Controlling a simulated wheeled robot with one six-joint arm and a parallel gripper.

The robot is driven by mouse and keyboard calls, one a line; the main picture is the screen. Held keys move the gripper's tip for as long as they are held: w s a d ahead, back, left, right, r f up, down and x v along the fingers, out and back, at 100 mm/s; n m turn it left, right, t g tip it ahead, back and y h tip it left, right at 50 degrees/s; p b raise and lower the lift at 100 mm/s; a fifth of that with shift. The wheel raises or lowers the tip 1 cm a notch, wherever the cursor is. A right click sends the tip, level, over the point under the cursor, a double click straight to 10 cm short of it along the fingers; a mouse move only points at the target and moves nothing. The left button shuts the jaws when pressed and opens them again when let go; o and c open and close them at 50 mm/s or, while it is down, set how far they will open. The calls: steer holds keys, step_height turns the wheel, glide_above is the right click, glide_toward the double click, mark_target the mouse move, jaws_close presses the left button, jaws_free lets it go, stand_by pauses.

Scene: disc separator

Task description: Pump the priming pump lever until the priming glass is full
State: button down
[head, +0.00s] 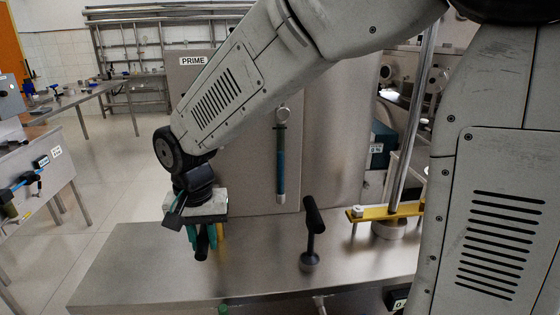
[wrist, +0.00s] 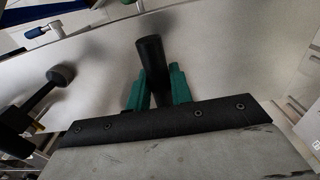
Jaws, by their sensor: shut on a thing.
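My gripper (head: 203,240) is at the left of the steel bench, its green fingers pointing down. In the wrist view, the green fingers (wrist: 158,90) stand on either side of a black cylindrical lever handle (wrist: 151,60) and are shut on it. The handle's lower end (head: 202,250) shows below the fingers in the head view; the rest of the lever is hidden by my gripper. The priming glass (head: 281,165) is a narrow upright tube on the steel panel, right of my gripper. It looks blue along much of its length; I cannot read the exact level.
A yellow bar (head: 385,211) lies by a steel post farther right. A PRIME label (head: 193,60) is on the panel. The bench front left is clear.

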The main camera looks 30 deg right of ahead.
steer(key=shift+f+t+h, duration=0.4)
steer(key=shift+f+t, duration=0.5)
steer(key=shift+f, duration=0.5)
steer(key=shift+r, duration=0.1)
step_height(320, 180, up, 5)
steer(key=g+y, duration=0.1)
steer(key=g, duration=0.2)
steer(key=shift+w+d+r+g+y, duration=0.1)
steer(key=shift+w+r+g+y, duration=0.2)
steer(key=shift+r+g, duration=0.5)
steer(key=shift+w+d+r+g+y, duration=0.1)
steer(key=shift+w+r+g+y, duration=0.35)
steer(key=shift+r, duration=0.6)
steer(key=shift+w+d+r+g+y, duration=0.1)
steer(key=shift+r+g+y, duration=0.15)
steer(key=shift+r+g, duration=0.6)
steer(key=shift+r, duration=0.1)
